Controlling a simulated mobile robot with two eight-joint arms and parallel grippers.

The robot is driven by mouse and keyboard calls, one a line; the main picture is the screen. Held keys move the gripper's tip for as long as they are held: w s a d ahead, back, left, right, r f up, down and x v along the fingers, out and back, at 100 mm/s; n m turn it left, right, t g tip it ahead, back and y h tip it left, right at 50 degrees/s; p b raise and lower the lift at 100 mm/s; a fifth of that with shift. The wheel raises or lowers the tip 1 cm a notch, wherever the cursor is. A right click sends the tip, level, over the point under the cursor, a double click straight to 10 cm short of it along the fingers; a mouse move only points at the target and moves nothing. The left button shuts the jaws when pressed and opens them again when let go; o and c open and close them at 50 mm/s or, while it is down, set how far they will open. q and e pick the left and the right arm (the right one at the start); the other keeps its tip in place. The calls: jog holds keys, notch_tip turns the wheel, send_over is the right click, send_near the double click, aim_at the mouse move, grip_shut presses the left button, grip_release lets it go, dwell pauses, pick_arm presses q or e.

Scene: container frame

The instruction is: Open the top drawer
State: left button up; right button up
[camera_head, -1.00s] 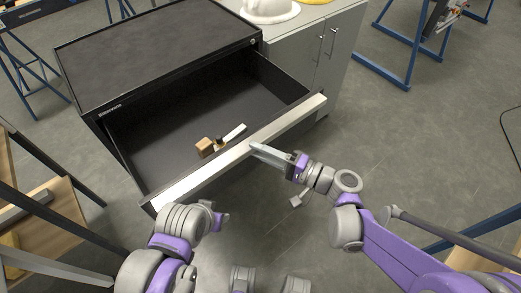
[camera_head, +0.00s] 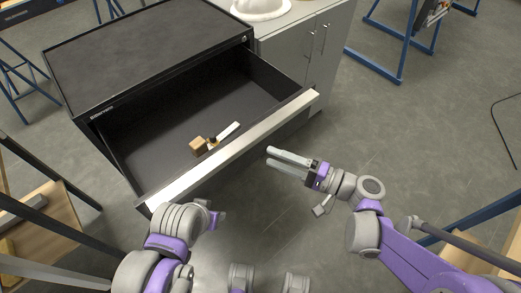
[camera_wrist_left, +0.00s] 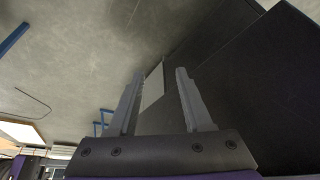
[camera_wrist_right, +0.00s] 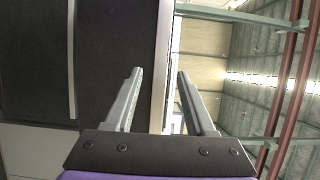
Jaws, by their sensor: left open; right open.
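The black cabinet's top drawer (camera_head: 235,140) stands pulled far out, with its long light metal front edge facing me. Inside it lie a wooden block (camera_head: 198,145) and a white stick-like object (camera_head: 228,131). My right gripper (camera_head: 268,157) is open and empty, just in front of the drawer's front edge and apart from it. Its two fingers also show open in the right wrist view (camera_wrist_right: 158,78). My left gripper is mostly hidden behind its own wrist in the head view; the left wrist view shows its fingers (camera_wrist_left: 159,75) open with nothing between them.
A grey cupboard (camera_head: 320,45) with a white helmet (camera_head: 262,8) on top stands right of the cabinet. Blue metal frames (camera_head: 385,50) stand at the right back. A wooden shelf (camera_head: 45,215) is at the left.

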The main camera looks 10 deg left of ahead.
jog(key=v, duration=0.4)
dwell(0.4)
